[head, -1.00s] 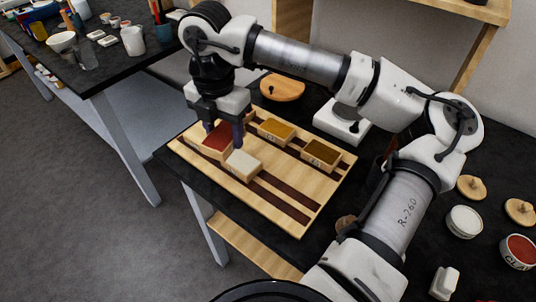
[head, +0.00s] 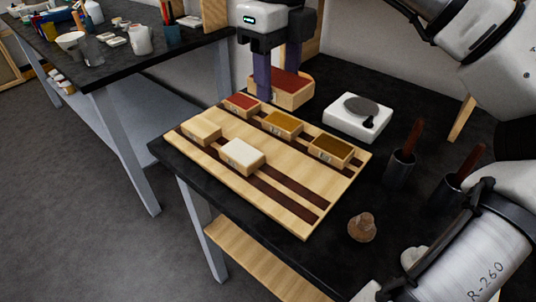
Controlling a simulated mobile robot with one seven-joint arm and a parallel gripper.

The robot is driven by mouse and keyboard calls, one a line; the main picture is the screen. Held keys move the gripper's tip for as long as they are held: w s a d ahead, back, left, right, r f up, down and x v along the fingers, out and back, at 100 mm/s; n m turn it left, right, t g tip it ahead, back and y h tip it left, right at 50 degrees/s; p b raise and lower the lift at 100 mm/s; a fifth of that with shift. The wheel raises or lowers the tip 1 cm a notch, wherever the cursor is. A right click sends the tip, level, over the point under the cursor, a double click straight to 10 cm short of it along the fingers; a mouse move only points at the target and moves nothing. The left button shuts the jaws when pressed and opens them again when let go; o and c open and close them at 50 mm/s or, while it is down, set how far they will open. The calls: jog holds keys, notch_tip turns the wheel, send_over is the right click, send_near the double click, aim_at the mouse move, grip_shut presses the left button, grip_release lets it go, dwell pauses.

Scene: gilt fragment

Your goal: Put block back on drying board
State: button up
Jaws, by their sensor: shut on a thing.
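The drying board (head: 300,190) is pale wood with dark stripes and lies on the black table. My gripper (head: 279,84) is shut on a red-topped wooden block (head: 292,92), held in the air just beyond the board's back edge. One finger covers the block's left end. Several blocks rest on the board: another red one (head: 242,105) at the back left, an ochre one (head: 283,124), a brown one (head: 331,150), a cream one (head: 242,155) and a plain pale one (head: 202,133).
A white device (head: 357,118) with a grey disc stands right of the board. Two dark cups (head: 399,168) with brown handles stand farther right. A small brown knobbed object (head: 361,228) sits beside the board. The board's front right is bare.

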aim_at(275, 177)
notch_tip(275, 177, down, 19)
jog(key=shift+r, duration=0.1)
dwell(0.3)
jog(key=shift+f+b, duration=0.25)
jog(key=shift+b, duration=0.05)
jog(key=o, duration=1)
jog(key=shift+r, duration=0.1)
notch_tip(275, 177, up, 12)
jog(key=shift+r, duration=0.1)
jog(key=shift+s, duration=0.1)
